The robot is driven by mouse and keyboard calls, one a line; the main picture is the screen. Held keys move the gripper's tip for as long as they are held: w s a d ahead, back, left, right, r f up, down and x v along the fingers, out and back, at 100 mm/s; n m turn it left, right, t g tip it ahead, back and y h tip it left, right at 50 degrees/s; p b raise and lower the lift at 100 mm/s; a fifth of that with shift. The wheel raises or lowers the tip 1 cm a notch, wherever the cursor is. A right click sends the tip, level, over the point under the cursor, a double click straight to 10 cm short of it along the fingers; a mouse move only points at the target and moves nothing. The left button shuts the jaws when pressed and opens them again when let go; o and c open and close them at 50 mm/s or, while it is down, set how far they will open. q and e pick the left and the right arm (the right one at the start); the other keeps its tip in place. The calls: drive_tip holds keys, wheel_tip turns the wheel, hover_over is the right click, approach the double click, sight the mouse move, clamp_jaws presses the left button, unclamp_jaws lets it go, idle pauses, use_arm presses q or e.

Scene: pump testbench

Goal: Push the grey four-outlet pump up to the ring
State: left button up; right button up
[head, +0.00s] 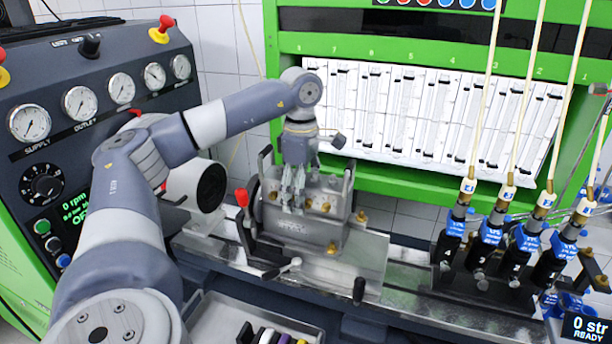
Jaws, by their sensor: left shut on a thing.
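The grey pump (305,226) stands on the bench rail in the middle of the head view, with brass fittings on its top and front. My left gripper (293,203) reaches down from above and is shut on the pump's upper part. The fingers hide some of the pump's top. A dark round part (252,208) shows at the pump's left side, partly hidden; I cannot tell whether it is the ring or whether the pump touches it. My right gripper is not in view.
A lever with a red knob (242,198) stands left of the pump. Several black injectors with blue caps (487,235) stand at the right. The rail (400,290) between pump and injectors is clear. A tray (215,318) with coloured items lies in front.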

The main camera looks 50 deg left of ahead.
use_arm(q)
drive_tip(key=shift+s+a+f, duration=0.1)
drive_tip(key=shift+s+a, duration=0.15)
drive_tip(key=shift+a, duration=0.05)
drive_tip(key=o, duration=2)
drive_tip(key=shift+o, duration=0.8)
drive_tip(key=shift+a, duration=0.2)
drive_tip(key=shift+d, duration=0.1)
drive_tip(key=shift+w+d+r, duration=0.1)
drive_tip(key=shift+r, duration=5.9)
